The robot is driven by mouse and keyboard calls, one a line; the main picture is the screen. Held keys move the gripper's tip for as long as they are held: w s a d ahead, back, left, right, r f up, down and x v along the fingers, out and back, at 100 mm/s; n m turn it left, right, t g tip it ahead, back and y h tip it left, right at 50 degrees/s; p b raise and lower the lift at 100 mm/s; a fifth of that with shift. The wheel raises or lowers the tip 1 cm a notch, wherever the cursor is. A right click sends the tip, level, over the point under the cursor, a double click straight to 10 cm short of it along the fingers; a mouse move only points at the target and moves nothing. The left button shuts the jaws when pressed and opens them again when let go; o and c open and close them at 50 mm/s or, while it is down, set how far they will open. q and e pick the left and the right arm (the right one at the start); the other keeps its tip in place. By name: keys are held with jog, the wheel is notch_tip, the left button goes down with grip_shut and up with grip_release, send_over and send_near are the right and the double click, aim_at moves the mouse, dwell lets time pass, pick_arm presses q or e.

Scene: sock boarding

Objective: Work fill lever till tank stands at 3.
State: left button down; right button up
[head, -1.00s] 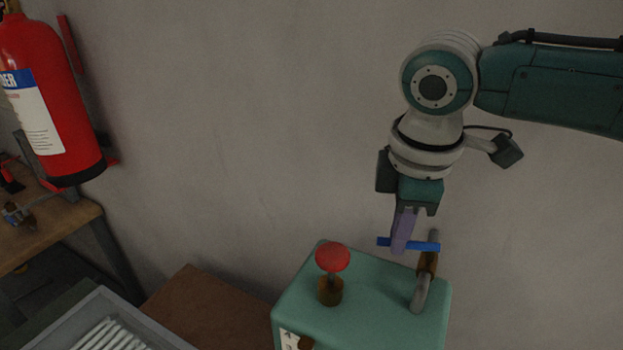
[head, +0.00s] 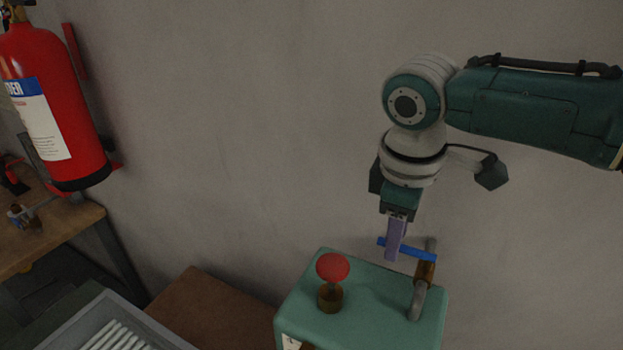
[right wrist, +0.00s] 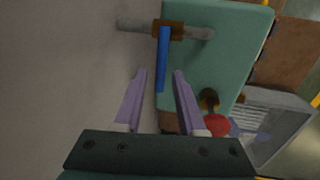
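A teal box (head: 370,292) stands against the wall, with a grey pipe and brass valve (head: 425,272) on its top. A blue bar handle (head: 416,252) extends left from the valve. A red mushroom-shaped knob (head: 333,267) on a brass base stands left of it. My right gripper (head: 392,256) points down at the blue handle's left part. In the right wrist view its purple fingers (right wrist: 161,73) are apart, with the blue handle (right wrist: 162,60) showing between them; contact cannot be told. No readable tank level shows; the box front is mostly cut off. My left gripper is out of view.
A grey tray (head: 97,308) of white strips sits at the lower left, by a brown surface (head: 205,305). A red fire extinguisher (head: 55,110) hangs on the wall above a wooden bench (head: 65,235). Bare wall is behind the arm.

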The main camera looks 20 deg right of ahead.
jog(key=shift+o, duration=0.3)
jog(key=shift+r, duration=0.1)
jog(key=shift+r, duration=0.35)
notch_tip(320, 180, up, 9)
jog(key=s+a+b, duration=0.1)
jog(key=shift+s+a, duration=0.15)
jog(key=shift+a, duration=0.05)
jog(key=shift+a+f, duration=0.1)
jog(key=shift+f, duration=0.05)
